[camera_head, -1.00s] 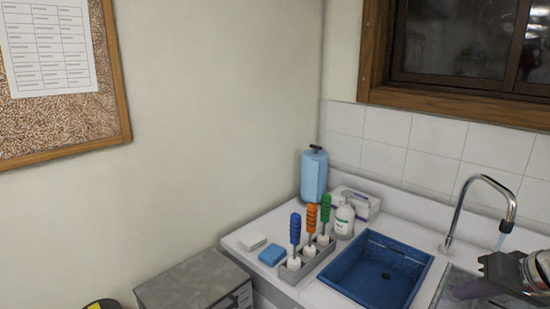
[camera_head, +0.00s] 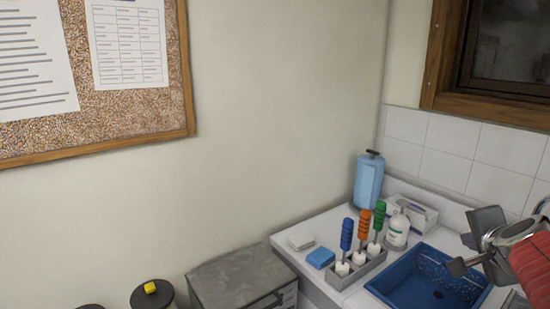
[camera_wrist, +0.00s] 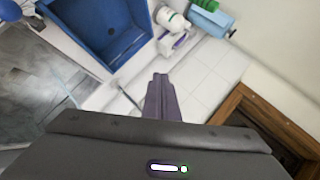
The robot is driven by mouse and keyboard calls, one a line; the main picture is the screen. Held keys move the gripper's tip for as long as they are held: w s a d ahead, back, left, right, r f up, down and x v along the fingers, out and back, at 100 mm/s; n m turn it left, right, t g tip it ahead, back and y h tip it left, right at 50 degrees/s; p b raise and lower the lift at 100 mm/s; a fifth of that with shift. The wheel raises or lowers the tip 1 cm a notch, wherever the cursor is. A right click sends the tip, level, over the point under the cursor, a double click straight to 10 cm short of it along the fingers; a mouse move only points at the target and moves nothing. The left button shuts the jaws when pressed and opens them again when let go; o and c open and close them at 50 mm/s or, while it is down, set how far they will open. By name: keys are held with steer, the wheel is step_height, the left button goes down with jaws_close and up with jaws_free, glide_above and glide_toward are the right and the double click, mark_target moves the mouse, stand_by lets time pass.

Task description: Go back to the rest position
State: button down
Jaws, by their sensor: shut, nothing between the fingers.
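My gripper (camera_head: 458,266) is at the right edge of the head view, in front of the blue sink basin (camera_head: 420,275) and the tiled wall. In the wrist view my gripper (camera_wrist: 161,82) shows with its dark fingers together and nothing between them. The wrist view looks down past the fingers at white tiles, with the blue basin (camera_wrist: 104,38) at the upper left. My gripper appears clear of the counter things. Part of my arm is cut off by the right edge of the head view.
A rack (camera_head: 362,272) with blue, orange and green-handled brushes stands left of the basin. A white pump bottle (camera_head: 397,232), blue canister (camera_head: 368,182), tissue box (camera_head: 418,212) and blue sponge (camera_head: 321,257) are close by. A grey cabinet (camera_head: 240,277) stands left.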

steer(key=s+a+f+n+y, duration=0.15)
steer(key=a+n, duration=0.25)
steer(key=a, duration=0.5)
steer(key=s+a+f+n+y, duration=0.1)
steer(key=a+f+n+y, duration=0.2)
steer(key=a, duration=0.6)
steer(key=s+a+f+n+g, duration=0.5)
steer(key=s+a+n, duration=0.5)
steer(key=s, duration=0.3)
steer(key=shift+f+n, duration=0.6)
